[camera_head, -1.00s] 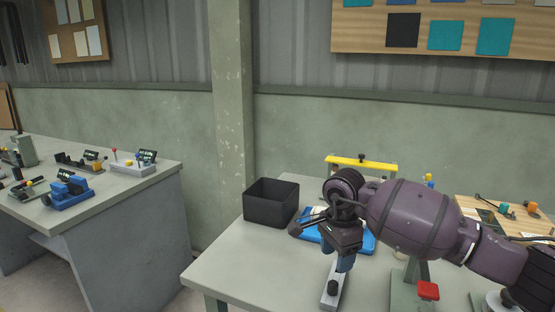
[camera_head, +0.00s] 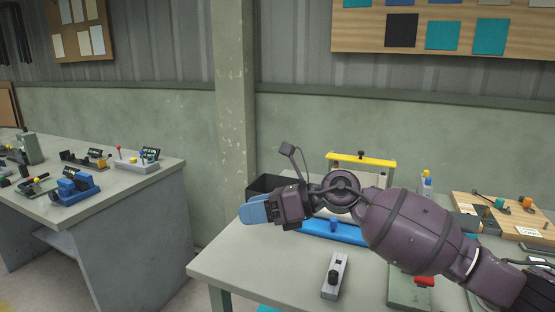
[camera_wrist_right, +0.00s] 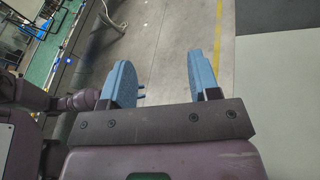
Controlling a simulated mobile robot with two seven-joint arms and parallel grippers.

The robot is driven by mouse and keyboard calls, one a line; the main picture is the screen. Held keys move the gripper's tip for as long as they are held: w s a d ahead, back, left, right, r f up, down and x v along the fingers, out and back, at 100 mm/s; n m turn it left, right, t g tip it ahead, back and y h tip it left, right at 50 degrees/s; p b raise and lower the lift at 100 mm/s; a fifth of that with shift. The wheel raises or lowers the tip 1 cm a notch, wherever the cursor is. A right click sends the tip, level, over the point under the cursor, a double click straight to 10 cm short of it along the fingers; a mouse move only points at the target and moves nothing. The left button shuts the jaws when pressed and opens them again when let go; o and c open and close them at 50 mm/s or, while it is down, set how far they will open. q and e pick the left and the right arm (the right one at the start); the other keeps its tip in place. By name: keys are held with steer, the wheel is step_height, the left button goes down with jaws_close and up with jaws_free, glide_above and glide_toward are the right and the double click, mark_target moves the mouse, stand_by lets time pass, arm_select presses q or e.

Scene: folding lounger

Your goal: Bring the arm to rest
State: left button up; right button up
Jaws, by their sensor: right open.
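My right gripper (camera_head: 256,210) is at the end of the purple arm, above the left part of the near table (camera_head: 235,262). Its blue fingers point left in the head view. In the right wrist view the two blue fingers (camera_wrist_right: 162,85) stand apart with nothing between them, and the floor shows beyond. It is open and empty. My left gripper is not in view.
A black bin (camera_head: 268,184) stands behind the gripper, partly hidden. A blue tray (camera_head: 335,232), a grey block with a black knob (camera_head: 334,276) and a yellow-topped frame (camera_head: 361,161) are on the table. A second table (camera_head: 120,182) with several devices stands left.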

steer(key=w+d+m+t+y, duration=0.1)
steer(key=d+m+t+y, duration=0.4)
steer(key=m+t, duration=1.1)
steer(key=s+d+f+m+t+h, duration=0.1)
steer(key=d+f+m+h, duration=0.55)
steer(key=m, duration=0.45)
steer(key=s+d+f+m+h, duration=0.1)
steer(key=d+f+m+h, duration=0.6)
steer(key=m, duration=0.4)
steer(key=s+d+f+m+g+h, duration=0.2)
steer(key=s+d+f+m, duration=0.1)
steer(key=s+f, duration=0.6)
steer(key=s+d+f+m+g+h, duration=0.2)
steer(key=s+d+f+m, duration=0.2)
steer(key=s+f, duration=0.5)
steer(key=s+d+f+m+g+h, duration=0.2)
steer(key=s+d+f, duration=0.4)
steer(key=s+f, duration=0.3)
steer(key=shift+s+m+g+h, duration=0.3)
steer(key=shift+s+m+h, duration=0.05)
steer(key=shift+s+m, duration=0.55)
steer(key=shift+d, duration=0.1)
